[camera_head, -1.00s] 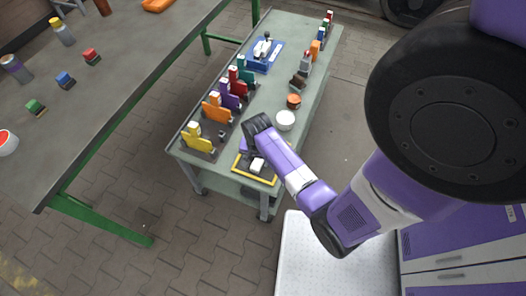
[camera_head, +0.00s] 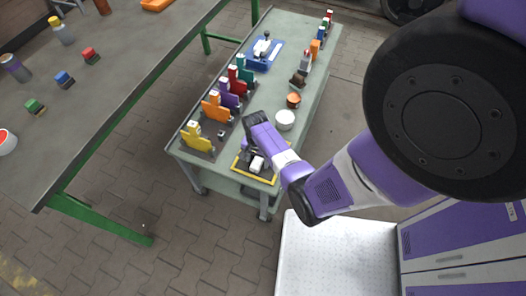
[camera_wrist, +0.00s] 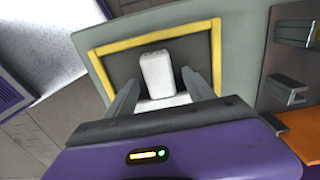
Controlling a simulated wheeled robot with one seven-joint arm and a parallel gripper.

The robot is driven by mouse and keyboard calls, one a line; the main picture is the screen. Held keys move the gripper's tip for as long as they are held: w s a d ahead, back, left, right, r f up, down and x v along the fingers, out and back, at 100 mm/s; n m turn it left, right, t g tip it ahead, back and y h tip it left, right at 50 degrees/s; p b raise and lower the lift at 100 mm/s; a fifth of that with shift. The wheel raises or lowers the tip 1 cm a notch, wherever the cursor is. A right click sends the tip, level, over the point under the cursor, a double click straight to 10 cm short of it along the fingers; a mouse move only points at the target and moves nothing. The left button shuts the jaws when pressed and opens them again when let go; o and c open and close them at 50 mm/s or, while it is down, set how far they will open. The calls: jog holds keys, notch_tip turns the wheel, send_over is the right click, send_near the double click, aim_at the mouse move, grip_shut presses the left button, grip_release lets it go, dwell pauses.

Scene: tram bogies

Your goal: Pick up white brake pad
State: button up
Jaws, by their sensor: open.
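The white brake pad (camera_wrist: 157,68) lies on a dark tray with a yellow rim (camera_wrist: 155,36). In the wrist view it sits between and slightly beyond the two fingertips of my gripper (camera_wrist: 160,78), which is open with a finger on either side. Another white piece (camera_wrist: 162,103) shows between the fingers, nearer the palm. In the head view a white block (camera_head: 257,164) shows on the yellow-rimmed tray (camera_head: 262,180) at the near end of the green-grey bench. My wrist partly covers the tray there, and the fingers are hard to make out.
A white round tub (camera_head: 285,120) and an orange-brown round piece (camera_head: 293,100) stand behind the tray. Coloured holders, the nearest yellow (camera_head: 197,137), line the bench's left edge. A blue tray (camera_head: 264,56) is at the far end. An orange part (camera_wrist: 300,130) shows right in the wrist view.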

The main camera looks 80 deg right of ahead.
jog(key=shift+f, duration=0.1)
grip_shut()
dwell(0.5)
